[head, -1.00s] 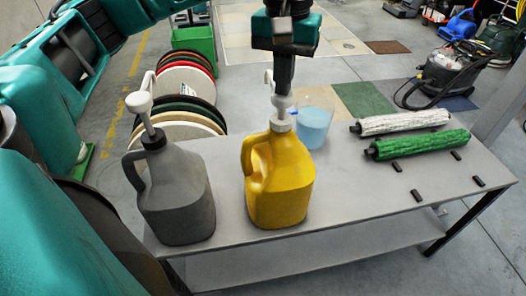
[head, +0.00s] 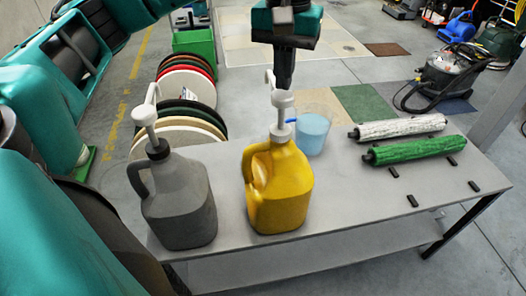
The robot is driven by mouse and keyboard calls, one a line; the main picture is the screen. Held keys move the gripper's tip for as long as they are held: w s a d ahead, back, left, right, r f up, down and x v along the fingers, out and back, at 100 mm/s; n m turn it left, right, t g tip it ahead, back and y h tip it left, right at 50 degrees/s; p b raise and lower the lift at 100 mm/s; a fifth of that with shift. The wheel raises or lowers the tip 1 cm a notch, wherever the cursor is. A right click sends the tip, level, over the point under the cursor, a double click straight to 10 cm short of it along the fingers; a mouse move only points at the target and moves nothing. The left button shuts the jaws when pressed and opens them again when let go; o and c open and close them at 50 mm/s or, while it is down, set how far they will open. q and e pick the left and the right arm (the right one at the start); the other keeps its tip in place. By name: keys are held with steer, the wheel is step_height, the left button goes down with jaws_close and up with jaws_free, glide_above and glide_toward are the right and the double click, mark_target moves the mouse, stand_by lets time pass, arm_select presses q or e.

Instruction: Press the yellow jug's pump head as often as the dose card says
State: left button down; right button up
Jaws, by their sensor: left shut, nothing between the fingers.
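The yellow jug (head: 283,190) stands upright on the grey table. Its white pump head (head: 281,99) is up, with a length of white stem showing above the collar. My left gripper (head: 284,84) is shut and empty, pointing down directly over this pump head. Its fingertips are at the top of the head; I cannot tell whether they touch it. A grey jug (head: 180,200) with a white pump head (head: 144,113) stands to the left. My right gripper is not in view. I cannot make out a dose card.
Discs stand in a rack behind.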

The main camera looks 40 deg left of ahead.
arm_select(q)
step_height(320, 180, up, 5)
steer(key=p, duration=0.3)
steer(key=shift+p, duration=0.35)
